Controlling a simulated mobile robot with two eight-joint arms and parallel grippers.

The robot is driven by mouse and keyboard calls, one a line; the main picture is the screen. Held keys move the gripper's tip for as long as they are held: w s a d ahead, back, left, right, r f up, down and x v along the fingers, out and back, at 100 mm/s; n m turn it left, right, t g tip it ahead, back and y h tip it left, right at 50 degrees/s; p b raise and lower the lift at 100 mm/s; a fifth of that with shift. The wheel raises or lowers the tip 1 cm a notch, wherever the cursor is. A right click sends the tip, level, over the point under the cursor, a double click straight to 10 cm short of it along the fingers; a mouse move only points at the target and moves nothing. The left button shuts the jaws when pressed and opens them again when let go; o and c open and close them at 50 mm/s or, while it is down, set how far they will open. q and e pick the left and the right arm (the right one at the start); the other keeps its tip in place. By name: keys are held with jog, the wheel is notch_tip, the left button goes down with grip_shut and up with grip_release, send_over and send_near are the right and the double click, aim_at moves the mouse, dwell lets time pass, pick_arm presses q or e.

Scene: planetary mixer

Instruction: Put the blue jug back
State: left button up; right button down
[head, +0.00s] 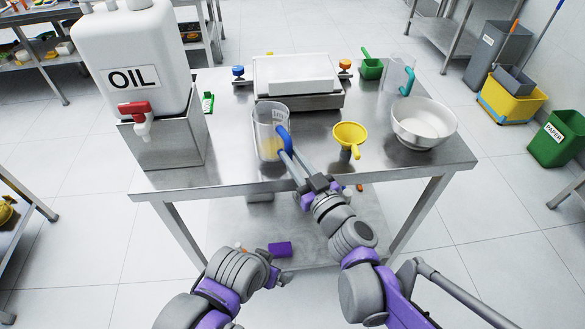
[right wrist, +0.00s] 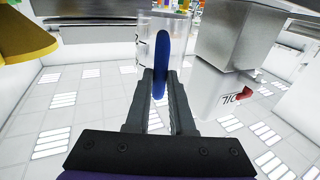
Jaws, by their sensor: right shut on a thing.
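The blue-handled jug (head: 268,138) is clear, with some yellowish content low inside. It is upright at the front middle of the steel table (head: 228,172), left of the yellow funnel (head: 350,136). I cannot tell whether its base touches the top. My right gripper (head: 291,160) is shut on its blue handle. In the right wrist view the handle (right wrist: 161,62) sits between the two fingers (right wrist: 160,88). My left arm is low in front of the table; its fingers cannot be made out.
A white OIL container (head: 132,55) on a metal stand (head: 172,140) is at the left. A scale (head: 297,82) is behind the jug.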

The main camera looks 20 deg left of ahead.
notch_tip(320, 180, down, 3)
jog(key=shift+f+b, duration=0.1)
jog(key=shift+b, duration=0.25)
jog(key=c, duration=0.8)
grip_release()
jog(key=shift+f, duration=0.1)
jog(key=v, duration=1.2)
